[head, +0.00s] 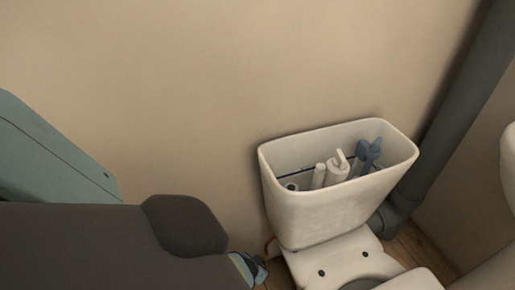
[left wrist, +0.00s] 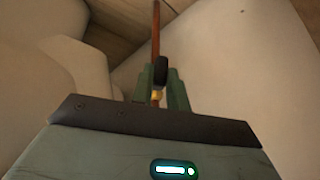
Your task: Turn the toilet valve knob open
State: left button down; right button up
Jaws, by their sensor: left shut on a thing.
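The toilet valve knob (left wrist: 161,70) is a small black piece with a brass fitting (left wrist: 157,95) below it in the left wrist view. It sits on a thin copper pipe (left wrist: 155,32). My left gripper (left wrist: 161,84) has its two green fingers on either side of the knob and is shut on it. In the head view, my left gripper (head: 252,268) shows low beside the toilet, mostly behind my own arm. The knob is too hidden there to make out, and its turn angle is unclear. My right gripper is in neither view.
The white toilet tank (head: 310,212) stands open with white and blue-grey parts inside. The toilet bowl (head: 360,265) is below it. A thick grey pipe (head: 465,100) runs down at the right. The beige wall (head: 230,70) is close behind.

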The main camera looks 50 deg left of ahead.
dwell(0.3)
pick_arm(q)
jog(key=c, duration=1.4)
grip_release()
